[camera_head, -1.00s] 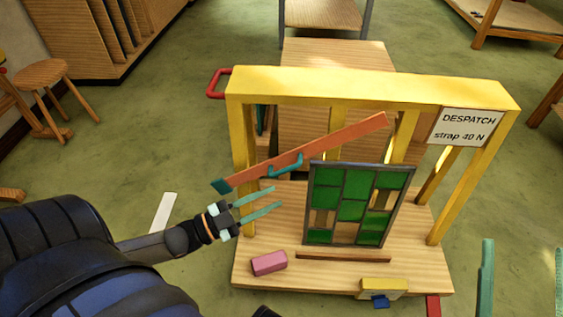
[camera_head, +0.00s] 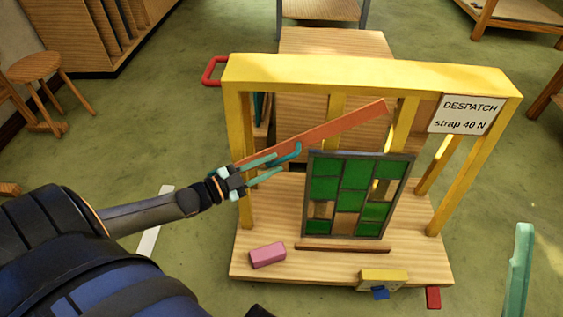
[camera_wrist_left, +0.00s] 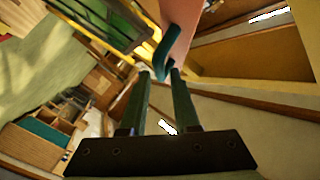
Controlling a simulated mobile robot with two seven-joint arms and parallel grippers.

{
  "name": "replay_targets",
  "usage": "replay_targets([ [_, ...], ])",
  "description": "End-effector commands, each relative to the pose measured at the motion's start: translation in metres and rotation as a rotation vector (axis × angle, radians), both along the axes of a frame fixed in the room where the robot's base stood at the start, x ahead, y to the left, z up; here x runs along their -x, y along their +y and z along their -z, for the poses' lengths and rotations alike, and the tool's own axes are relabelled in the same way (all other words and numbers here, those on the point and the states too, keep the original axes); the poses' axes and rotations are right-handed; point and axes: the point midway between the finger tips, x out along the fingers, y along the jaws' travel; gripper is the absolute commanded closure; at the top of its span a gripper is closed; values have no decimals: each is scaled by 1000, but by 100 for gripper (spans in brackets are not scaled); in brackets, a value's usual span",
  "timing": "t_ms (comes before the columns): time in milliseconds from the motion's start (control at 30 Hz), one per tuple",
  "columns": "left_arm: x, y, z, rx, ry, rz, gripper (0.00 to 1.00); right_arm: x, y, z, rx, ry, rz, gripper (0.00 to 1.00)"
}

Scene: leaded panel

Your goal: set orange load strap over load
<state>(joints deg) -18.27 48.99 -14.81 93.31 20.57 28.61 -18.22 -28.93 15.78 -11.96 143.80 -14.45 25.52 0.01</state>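The orange load strap (camera_head: 335,126) slants up to the right inside the yellow frame, above and behind the leaded panel (camera_head: 350,195). A small teal handle (camera_head: 291,153) sits on the strap's face; it also shows in the left wrist view (camera_wrist_left: 164,52). My left gripper (camera_head: 279,164) is open, its two fingertips apart at the handle. In the left wrist view the handle is just past and between the fingertips; I cannot tell whether they touch it. One teal finger of my right gripper (camera_head: 519,270) shows at the lower right edge.
The yellow frame (camera_head: 360,75) stands on a wooden base with a "DESPATCH strap 40 N" sign (camera_head: 466,115). A pink block (camera_head: 267,255) lies at the base's front left. A red handle (camera_head: 212,70) sticks out at the frame's upper left. Shelves and a stool (camera_head: 34,67) stand behind.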

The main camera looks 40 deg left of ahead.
Motion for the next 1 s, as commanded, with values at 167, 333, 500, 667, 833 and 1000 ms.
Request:
replay_targets([
  [167, -22, -10, 1, 1, -3, 0, 70, 0, 1, 10, -7, 5, -10, 9],
  [333, -32, -14, 1, 1, 0, 1, 70, 0, 1, 12, -10, 11, -14, 9],
  [500, -34, -15, 0, 0, 2, 0, 70, -1, 1, 13, -11, 13, -15, 9],
  [667, -33, -15, 0, 0, 2, 0, 70, -1, 1, 12, -11, 13, -15, 9],
  [833, -33, -15, 0, 1, 1, 1, 89, -1, 1, 13, -11, 13, -15, 9],
  [1000, -33, -15, 0, 1, 1, 1, 100, -1, 1, 13, -11, 12, -14, 9],
])
